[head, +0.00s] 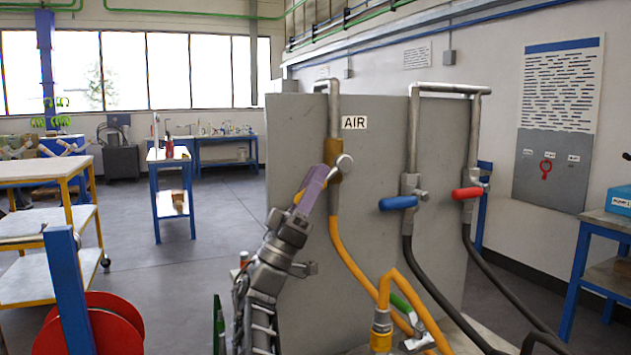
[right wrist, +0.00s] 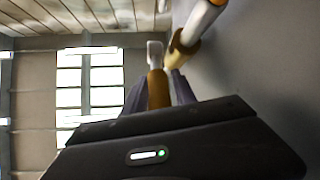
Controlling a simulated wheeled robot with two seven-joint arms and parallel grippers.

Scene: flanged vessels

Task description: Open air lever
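The air lever has a yellow-brown handle (head: 298,197) on the pipe valve (head: 344,162) below the AIR sign (head: 354,122). The handle slants down and left from the valve and is mostly hidden by my right gripper (head: 313,186). In the right wrist view, the lever handle (right wrist: 158,90) lies between the two purple fingers of my right gripper (right wrist: 160,92), which appear to touch it on both sides. The valve's metal end shows just beyond the handle. My left gripper is not in view.
A blue lever (head: 398,203) and a red lever (head: 467,193) are on neighbouring pipes to the right. A grey panel (head: 290,130) stands behind the valves. A yellow hose (head: 352,262) hangs below the air valve. Open floor is to the left.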

